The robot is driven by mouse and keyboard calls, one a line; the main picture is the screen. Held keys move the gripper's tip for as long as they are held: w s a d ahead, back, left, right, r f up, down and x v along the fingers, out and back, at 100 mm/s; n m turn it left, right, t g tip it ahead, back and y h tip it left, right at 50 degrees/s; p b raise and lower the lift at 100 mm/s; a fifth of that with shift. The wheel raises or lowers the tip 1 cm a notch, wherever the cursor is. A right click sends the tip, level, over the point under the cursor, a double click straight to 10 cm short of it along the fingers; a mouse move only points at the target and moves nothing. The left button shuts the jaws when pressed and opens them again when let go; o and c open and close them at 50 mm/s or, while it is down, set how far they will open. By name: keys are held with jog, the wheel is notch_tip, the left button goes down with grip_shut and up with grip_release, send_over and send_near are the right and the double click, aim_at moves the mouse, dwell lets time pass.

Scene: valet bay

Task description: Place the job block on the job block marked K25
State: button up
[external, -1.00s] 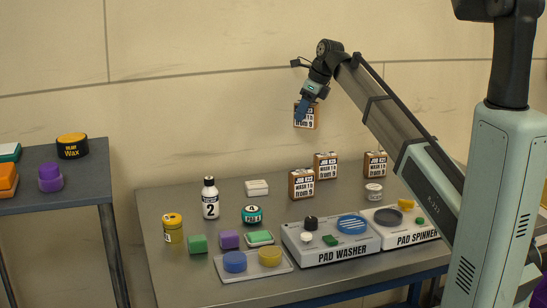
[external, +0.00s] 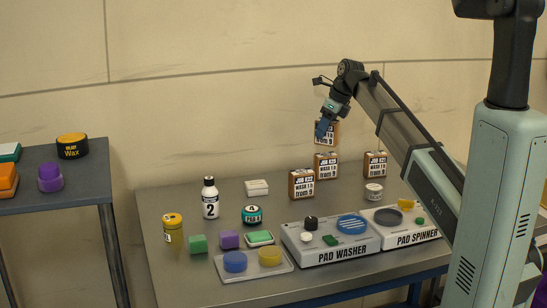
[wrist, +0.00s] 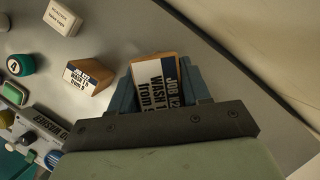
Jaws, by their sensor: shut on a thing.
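My gripper (external: 322,129) is shut on a brown job block (external: 329,133) with a white label, held upright in the air; the held block also shows between the jaws in the wrist view (wrist: 157,88). In the external view it appears just above a standing job block (external: 326,166), with little or no visible gap; true contact is unclear. Another job block (external: 302,184) stands in front and left, and a third (external: 375,164) stands to the right. Their labels start with "JOB K2"; the last digit is too small to read surely, so I cannot tell which is K25.
The pad washer (external: 332,240) and pad spinner (external: 400,226) lie along the front of the table. A white bottle (external: 210,200), teal tin (external: 252,215), white box (external: 257,188) and small white jar (external: 374,192) stand nearby. Bare tabletop (external: 160,205) shows at the left.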

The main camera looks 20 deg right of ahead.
aim_at(325, 137)
jog(key=shift+f, duration=1.6)
jog(key=shift+f, duration=0.15)
jog(key=o, duration=1.1)
jog(key=v, duration=1.2)
jog(key=shift+r, duration=0.2)
